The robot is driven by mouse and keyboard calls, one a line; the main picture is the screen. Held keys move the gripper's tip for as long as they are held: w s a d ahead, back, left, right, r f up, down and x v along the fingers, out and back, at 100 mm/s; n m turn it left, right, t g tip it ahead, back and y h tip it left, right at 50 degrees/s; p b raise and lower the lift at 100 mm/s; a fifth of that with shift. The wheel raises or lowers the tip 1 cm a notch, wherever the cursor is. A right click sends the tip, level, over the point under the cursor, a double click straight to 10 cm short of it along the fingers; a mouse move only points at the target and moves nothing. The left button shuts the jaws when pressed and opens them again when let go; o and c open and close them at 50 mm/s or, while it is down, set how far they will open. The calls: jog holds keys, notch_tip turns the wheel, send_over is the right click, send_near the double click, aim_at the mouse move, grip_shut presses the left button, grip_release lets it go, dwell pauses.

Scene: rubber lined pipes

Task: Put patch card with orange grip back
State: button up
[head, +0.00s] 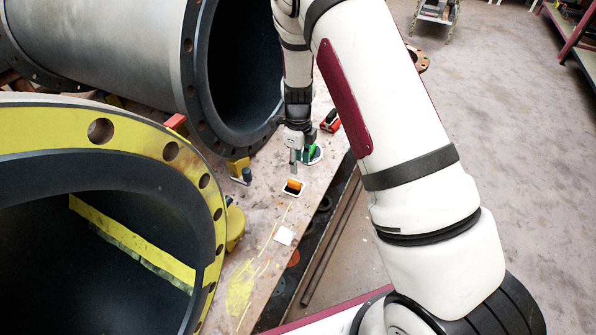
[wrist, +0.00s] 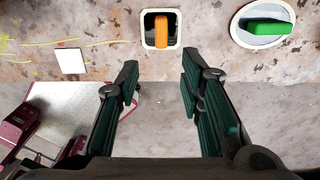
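The patch card with the orange grip (wrist: 161,30) lies on the stained bench top, at the top middle of the wrist view. The orange bar stands over a dark square with a white rounded border (wrist: 146,40); I cannot tell whether that border is part of the card or a separate frame. The orange grip also shows in the head view (head: 294,184). My gripper (wrist: 160,82) is open and empty, its two green-padded fingers apart. In the picture the fingertips are just below the orange grip, not around it. My gripper also shows in the head view (head: 296,160).
A green grip on a round white piece (wrist: 266,25) lies to the right. A plain white square (wrist: 71,60) lies to the left among yellow marks. A red tool (head: 330,121) is on the bench. Large lined pipes (head: 150,50) and a yellow flange (head: 60,122) crowd the left.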

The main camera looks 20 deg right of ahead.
jog(key=s+a+r+n+t+y, duration=0.1)
jog(key=s+r+n, duration=0.5)
jog(key=r, duration=0.6)
jog(key=s+a+r+n, duration=0.1)
jog(key=s+r+n, duration=0.5)
jog(key=r, duration=0.7)
jog(key=s+r+n+t, duration=0.1)
jog(key=s+r+n, duration=0.2)
jog(key=s+n, duration=0.4)
jog(key=s+d+r+n+t+h, duration=0.1)
jog(key=s+r+n, duration=0.3)
jog(key=s+n, duration=0.4)
jog(key=s, duration=0.7)
jog(key=shift+r, duration=0.3)
jog(key=shift+d, duration=0.1)
jog(key=shift+t, duration=0.6)
notch_tip(320, 180, up, 5)
jog(key=p, duration=0.3)
jog(key=shift+f+p, duration=0.1)
jog(key=shift+p, duration=0.25)
